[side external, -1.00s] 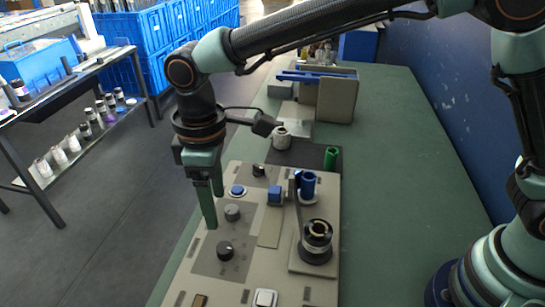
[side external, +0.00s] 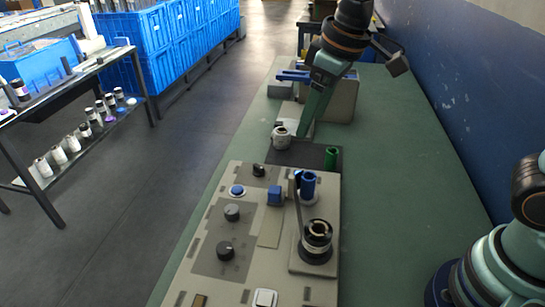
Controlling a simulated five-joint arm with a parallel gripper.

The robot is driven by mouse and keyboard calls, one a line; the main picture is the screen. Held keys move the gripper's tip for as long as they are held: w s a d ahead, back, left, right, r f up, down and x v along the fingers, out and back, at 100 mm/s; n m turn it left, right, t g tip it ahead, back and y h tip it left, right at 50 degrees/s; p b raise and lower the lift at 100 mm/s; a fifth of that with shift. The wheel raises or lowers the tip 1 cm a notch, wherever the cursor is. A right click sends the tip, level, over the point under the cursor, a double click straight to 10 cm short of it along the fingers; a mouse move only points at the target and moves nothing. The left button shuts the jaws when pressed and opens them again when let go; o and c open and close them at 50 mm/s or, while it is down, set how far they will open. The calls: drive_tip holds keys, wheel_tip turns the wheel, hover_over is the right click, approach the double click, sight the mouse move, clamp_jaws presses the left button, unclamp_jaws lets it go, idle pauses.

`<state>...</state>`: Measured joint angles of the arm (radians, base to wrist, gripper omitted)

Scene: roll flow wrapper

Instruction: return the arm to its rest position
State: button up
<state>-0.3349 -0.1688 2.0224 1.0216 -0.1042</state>
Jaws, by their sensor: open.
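My gripper (side external: 308,122) is at the back of the green table (side external: 400,180), raised and tilted, with its green fingers pointing down and to the left. No object shows between the fingers. In the picture the fingers pass in front of the beige box-shaped unit (side external: 343,100) and end close to the white roll (side external: 282,138). I cannot tell whether they touch anything. The beige control panel (side external: 232,285) lies in front, clear of my gripper. It carries dark knobs (side external: 226,250), a blue button (side external: 237,191) and a black spool (side external: 317,240) on a post.
A green cylinder (side external: 331,158) stands on a dark mat (side external: 300,153) behind the panel. A blue wall (side external: 440,110) runs along the right. Blue crates (side external: 150,45) and a shelf with several small jars (side external: 95,120) stand across the floor at left.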

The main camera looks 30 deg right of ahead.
drive_tip(key=s+d+m+t+h, duration=0.1)
drive_tip(key=s+d+m, duration=0.4)
drive_tip(key=d, duration=0.7)
drive_tip(key=shift+s+d+f+t, duration=0.2)
drive_tip(key=shift+s+f+t, duration=0.05)
drive_tip(key=shift+s+t, duration=0.65)
